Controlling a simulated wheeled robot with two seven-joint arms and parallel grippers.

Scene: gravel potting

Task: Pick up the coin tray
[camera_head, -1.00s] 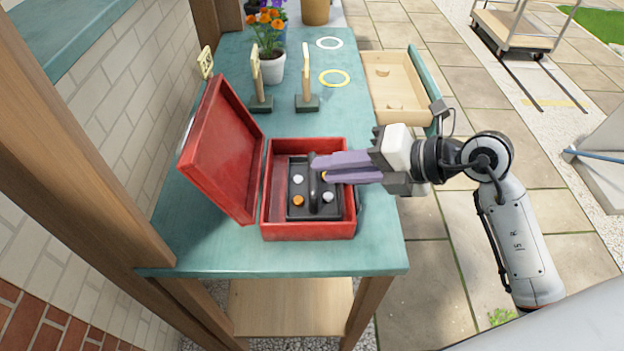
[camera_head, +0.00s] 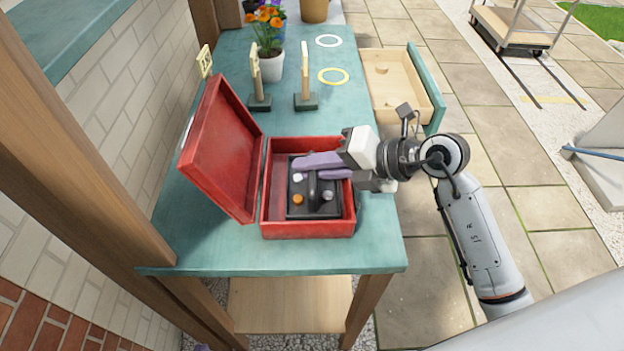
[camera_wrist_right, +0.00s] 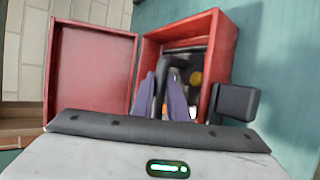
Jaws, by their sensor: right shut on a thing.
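The coin tray (camera_head: 303,213) is a dark tray with an upright handle, holding several silver and orange coins. It sits inside the open red box (camera_head: 268,222). My right gripper (camera_head: 302,169) reaches into the box from the right, its purple fingers shut on the tray's handle. In the right wrist view, the fingers (camera_wrist_right: 163,84) reach into the box at the dark handle, and the tray is partly hidden behind them.
The box's raised red lid (camera_head: 222,150) stands on the left. Two small stands (camera_head: 306,101), a yellow ring (camera_head: 333,77), a white ring (camera_head: 328,41) and a flower pot (camera_head: 271,66) are behind. An open drawer (camera_head: 400,88) juts out at right.

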